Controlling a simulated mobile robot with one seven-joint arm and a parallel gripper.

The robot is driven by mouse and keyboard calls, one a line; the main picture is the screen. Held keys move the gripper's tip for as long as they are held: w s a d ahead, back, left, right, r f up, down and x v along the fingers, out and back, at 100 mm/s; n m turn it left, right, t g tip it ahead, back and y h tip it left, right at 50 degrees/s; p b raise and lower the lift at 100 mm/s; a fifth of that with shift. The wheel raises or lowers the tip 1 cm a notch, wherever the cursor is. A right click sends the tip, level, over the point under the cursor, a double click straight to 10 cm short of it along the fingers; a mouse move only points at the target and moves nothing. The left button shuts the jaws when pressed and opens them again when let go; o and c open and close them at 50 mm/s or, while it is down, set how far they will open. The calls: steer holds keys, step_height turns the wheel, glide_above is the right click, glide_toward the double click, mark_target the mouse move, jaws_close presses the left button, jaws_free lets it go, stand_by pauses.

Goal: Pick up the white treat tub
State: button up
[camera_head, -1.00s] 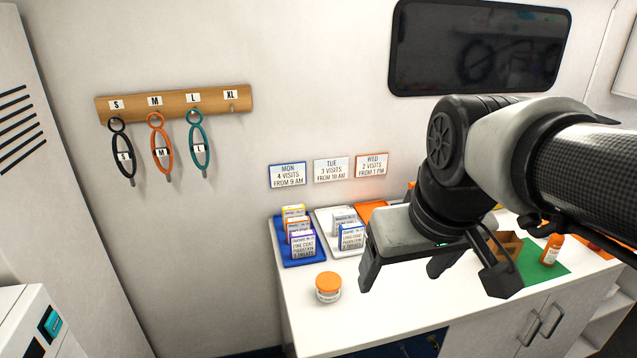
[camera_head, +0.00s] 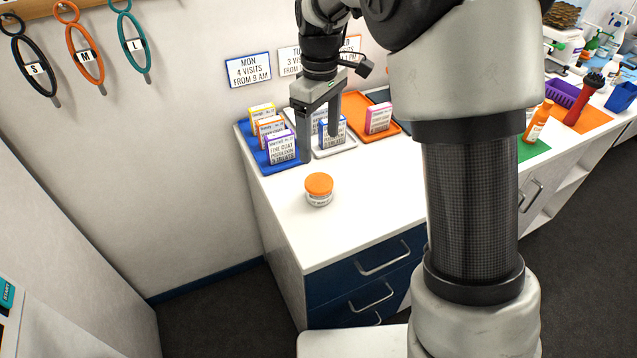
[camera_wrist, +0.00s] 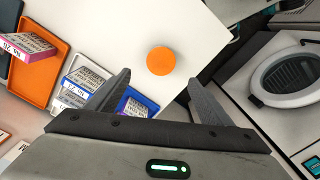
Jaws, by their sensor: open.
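The white treat tub (camera_head: 319,190) has an orange lid and stands upright on the white counter, near its left front part. In the wrist view its round orange lid (camera_wrist: 161,61) shows from above, beyond the fingertips and between their lines. My gripper (camera_head: 319,149) is open and empty, fingers pointing down over the trays behind the tub. In the wrist view my gripper (camera_wrist: 160,88) has its two dark fingers well apart. The gripper and the tub are apart.
A blue tray (camera_head: 250,150) with several cards stands left of the gripper. A white tray (camera_head: 343,147) and an orange tray (camera_head: 386,133) with cards lie to the right. The counter (camera_head: 285,205) around the tub is clear. An orange bottle (camera_head: 537,121) stands far right.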

mark_target(319, 182)
step_height(319, 182, down, 15)
steer(key=shift+s+a+f+b, duration=0.1)
steer(key=shift+b, duration=0.35)
steer(key=c, duration=1.1)
steer(key=shift+c, duration=0.2)
